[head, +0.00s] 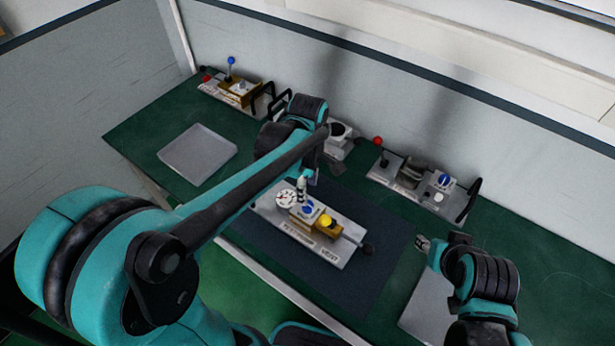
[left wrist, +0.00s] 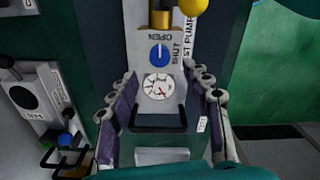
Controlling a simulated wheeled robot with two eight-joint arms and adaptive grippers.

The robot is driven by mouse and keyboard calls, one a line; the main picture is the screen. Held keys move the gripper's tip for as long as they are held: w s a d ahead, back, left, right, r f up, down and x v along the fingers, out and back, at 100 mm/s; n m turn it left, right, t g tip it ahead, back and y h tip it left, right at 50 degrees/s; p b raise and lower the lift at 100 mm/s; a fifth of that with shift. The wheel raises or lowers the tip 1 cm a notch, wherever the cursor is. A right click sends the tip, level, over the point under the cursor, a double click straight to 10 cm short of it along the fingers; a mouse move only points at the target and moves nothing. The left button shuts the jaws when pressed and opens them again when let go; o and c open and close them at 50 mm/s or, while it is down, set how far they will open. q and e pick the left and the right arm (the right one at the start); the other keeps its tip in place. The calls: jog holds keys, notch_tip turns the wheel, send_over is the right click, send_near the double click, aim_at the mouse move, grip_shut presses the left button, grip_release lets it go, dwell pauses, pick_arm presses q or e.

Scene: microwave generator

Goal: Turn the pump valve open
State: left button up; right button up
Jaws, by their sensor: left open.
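The test pump unit (head: 335,258) is a pale plate on the dark mat in the middle of the bench. Its blue valve knob (head: 307,208) also shows in the left wrist view (left wrist: 159,54). The knob's white line runs up and down there, with OPEN printed above and SHUT to the right. A round gauge (left wrist: 159,87) sits below it. My left gripper (head: 302,186) is above the gauge end, close to the knob. In the left wrist view its fingers (left wrist: 162,90) are apart and empty. My right gripper (head: 422,243) is right of the unit, too small to read.
A brass block (left wrist: 160,18) and yellow ball (head: 326,220) stand beside the knob. A black handle (left wrist: 158,127) spans the plate's near end. A grey tray (head: 198,153) lies at left. Other units stand along the wall, one with a blue ball lever (head: 231,62), another with a red one (head: 378,142).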

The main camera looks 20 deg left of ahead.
pick_arm(q)
notch_tip(320, 180, up, 5)
jog(key=shift+f, duration=0.1)
dwell(0.6)
jog(key=s+a+f+m+t+b, duration=0.4)
jog(key=s+f+m+t+b, duration=0.3)
jog(key=m, duration=0.9)
jog(key=s+f, duration=0.1)
jog(key=s, duration=0.1)
jog(key=shift+s+a+f+m, duration=0.2)
jog(key=shift+s+m, duration=0.15)
jog(key=shift+m, duration=0.05)
